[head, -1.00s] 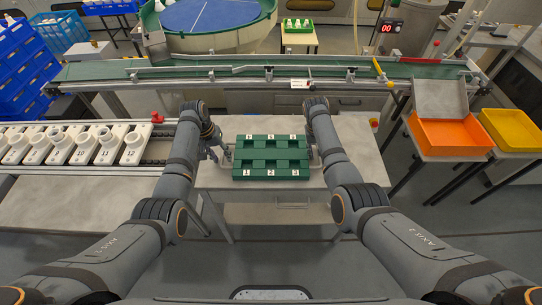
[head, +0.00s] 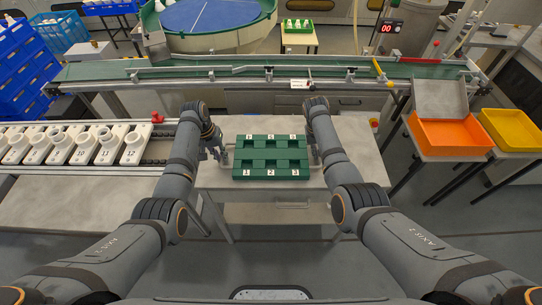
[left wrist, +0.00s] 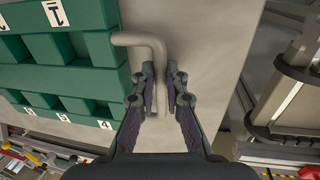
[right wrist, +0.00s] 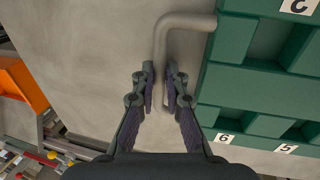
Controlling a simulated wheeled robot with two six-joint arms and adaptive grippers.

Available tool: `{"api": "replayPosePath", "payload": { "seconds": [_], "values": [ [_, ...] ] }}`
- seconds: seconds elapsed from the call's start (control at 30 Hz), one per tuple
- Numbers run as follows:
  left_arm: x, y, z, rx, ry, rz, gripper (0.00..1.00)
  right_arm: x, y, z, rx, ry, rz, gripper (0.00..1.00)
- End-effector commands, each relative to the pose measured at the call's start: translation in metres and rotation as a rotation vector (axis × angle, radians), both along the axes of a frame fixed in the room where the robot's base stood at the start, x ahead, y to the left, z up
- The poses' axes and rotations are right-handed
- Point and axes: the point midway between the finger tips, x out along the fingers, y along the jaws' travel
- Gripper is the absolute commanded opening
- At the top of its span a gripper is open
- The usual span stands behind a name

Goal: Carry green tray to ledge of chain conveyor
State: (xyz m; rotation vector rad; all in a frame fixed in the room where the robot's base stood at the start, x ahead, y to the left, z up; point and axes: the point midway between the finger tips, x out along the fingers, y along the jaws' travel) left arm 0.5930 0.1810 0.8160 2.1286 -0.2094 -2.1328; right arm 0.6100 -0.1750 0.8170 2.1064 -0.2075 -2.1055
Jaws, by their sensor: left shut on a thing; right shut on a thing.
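The green tray (head: 270,158) has numbered pockets and a grey bar handle at each side. In the head view it is level at the grey table, between my two grippers; I cannot tell whether it touches the table. My left gripper (left wrist: 161,97) is shut on the tray's left handle (left wrist: 140,39). My right gripper (right wrist: 161,97) is shut on the right handle (right wrist: 187,20). The tray's pockets look empty. The chain conveyor (head: 153,150) is at the left, with white numbered holders (head: 108,148) on it. Its ledge (head: 70,205) is the bare grey surface in front.
The grey table (head: 355,150) has bare room right of the tray. A green belt conveyor (head: 220,72) crosses behind it. An orange tray (head: 450,138) and a yellow tray (head: 510,130) stand at the right. A red knob (head: 157,117) stands at the chain conveyor's back end.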

Motion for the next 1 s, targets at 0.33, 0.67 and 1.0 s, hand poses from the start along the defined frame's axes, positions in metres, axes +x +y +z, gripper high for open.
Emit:
{"api": "replayPosePath", "payload": {
  "seconds": [0.33, 0.67, 1.0],
  "values": [
    [0.001, 0.000, 0.013, 0.000, -0.002, 0.000, 0.00, 0.001, 0.000, 0.013, 0.000, -0.002, 0.000, 0.00],
    [0.000, 0.000, 0.052, 0.000, -0.001, 0.000, 0.00, 0.000, 0.000, 0.052, 0.000, -0.001, 0.000, 0.00],
    [0.000, 0.000, 0.051, 0.000, -0.001, 0.000, 0.00, 0.000, 0.000, 0.051, 0.000, -0.001, 0.000, 0.00]
  ]
}}
